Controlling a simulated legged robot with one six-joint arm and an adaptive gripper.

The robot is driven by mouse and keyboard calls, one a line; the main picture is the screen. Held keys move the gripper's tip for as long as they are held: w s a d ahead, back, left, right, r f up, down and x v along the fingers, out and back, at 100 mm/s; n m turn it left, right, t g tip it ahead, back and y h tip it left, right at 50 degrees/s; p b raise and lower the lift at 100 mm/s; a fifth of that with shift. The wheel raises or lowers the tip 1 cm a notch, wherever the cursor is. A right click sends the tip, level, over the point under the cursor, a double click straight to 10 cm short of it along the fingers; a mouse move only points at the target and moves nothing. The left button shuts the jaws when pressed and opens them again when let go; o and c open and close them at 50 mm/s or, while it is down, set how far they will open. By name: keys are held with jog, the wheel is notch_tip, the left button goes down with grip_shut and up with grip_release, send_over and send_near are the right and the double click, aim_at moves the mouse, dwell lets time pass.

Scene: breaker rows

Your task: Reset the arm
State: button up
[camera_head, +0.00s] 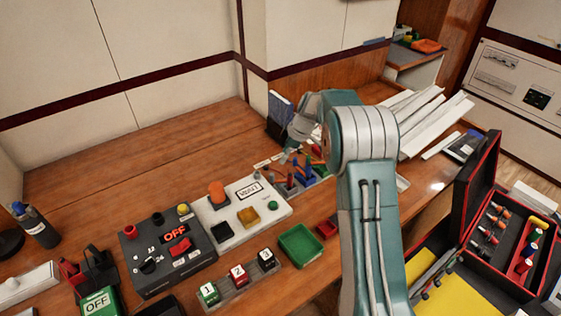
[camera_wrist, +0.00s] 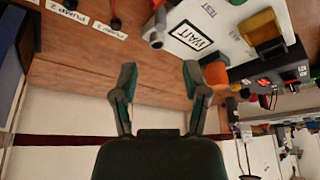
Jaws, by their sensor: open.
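My arm (camera_head: 365,190), teal and grey, rises in front of the desk in the head view and bends away toward the back wall. Its grey wrist end shows left of the elbow, above the desk; the fingers are hard to make out there. In the wrist view my gripper (camera_wrist: 160,72) has its two fingers spread wide apart. Nothing is between them except the view of the wooden desk and wall behind. The gripper holds nothing and seems apart from the panels.
A white panel marked WAIT (camera_head: 270,208) lies left of the arm, beside a dark box showing OFF (camera_head: 160,262). A green tray (camera_head: 301,246) and numbered blocks (camera_head: 238,276) are in front. An open red-edged case (camera_head: 470,190) stands right. The desk's back left is clear.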

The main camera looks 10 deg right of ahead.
jog(key=shift+r, duration=0.1)
dwell(0.3)
jog(key=s+a+r+m+t+h, duration=0.2)
jog(key=s+r+m, duration=0.4)
jog(key=s+r, duration=1.2)
jog(key=s+m+t+h, duration=0.1)
jog(key=s+m, duration=0.6)
jog(key=s, duration=1.5)
jog(key=shift+s+r+t+h, duration=0.2)
jog(key=shift+r+t+h, duration=0.2)
jog(key=shift+h, duration=0.1)
